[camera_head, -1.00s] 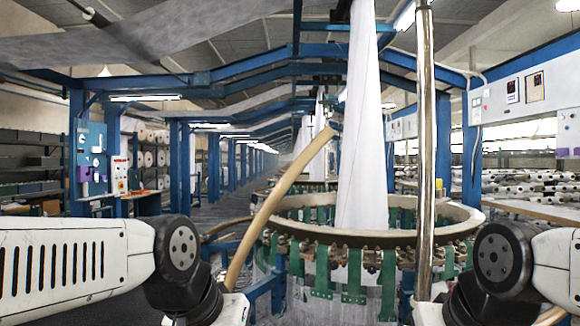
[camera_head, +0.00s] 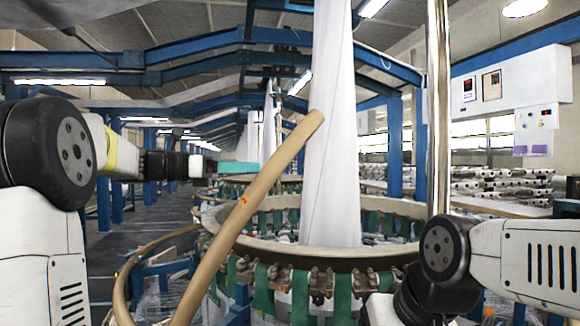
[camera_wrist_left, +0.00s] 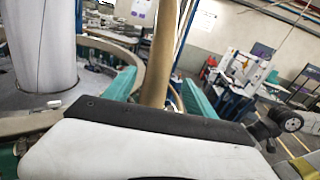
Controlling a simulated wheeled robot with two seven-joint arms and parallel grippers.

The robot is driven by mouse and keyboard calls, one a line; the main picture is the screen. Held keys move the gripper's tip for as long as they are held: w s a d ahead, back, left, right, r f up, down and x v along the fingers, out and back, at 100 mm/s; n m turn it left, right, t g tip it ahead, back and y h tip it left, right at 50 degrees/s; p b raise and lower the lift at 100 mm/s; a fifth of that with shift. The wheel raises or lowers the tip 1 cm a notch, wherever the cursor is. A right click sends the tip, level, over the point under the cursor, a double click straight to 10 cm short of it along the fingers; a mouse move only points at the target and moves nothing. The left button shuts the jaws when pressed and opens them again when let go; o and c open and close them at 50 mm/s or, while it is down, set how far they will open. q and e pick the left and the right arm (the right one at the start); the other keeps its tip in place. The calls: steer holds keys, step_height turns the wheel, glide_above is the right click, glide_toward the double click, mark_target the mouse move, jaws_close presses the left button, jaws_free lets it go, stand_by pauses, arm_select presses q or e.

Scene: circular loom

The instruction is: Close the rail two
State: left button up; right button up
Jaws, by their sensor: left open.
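A long tan curved rail (camera_head: 250,205) slants up from the lower left to a free end in front of the white fabric column (camera_head: 330,160). No label shows which rail is rail two. My left gripper (camera_head: 238,167), with teal fingers, is open just left of the rail's upper part in the head view. In the left wrist view, its fingers (camera_wrist_left: 158,92) stand on either side of the tan rail (camera_wrist_left: 161,55); I cannot tell whether they touch it. My right arm is at the lower right; its gripper is not visible.
The circular loom ring (camera_head: 320,258) with green straps (camera_head: 302,295) fills the lower middle. A shiny vertical pole (camera_head: 437,110) stands in front on the right. Blue frames surround the loom. A floor aisle (camera_head: 145,230) runs back at the left.

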mark_target(276, 165)
arm_select(q)
steer(key=shift+w+d+r, duration=0.1)
steer(key=shift+w+r, duration=0.15)
steer(key=shift+w, duration=0.05)
steer(key=x, duration=0.7)
steer(key=shift+w+d+r, duration=0.1)
steer(key=shift+d+r, duration=0.05)
steer(key=shift+d, duration=0.25)
jaws_close()
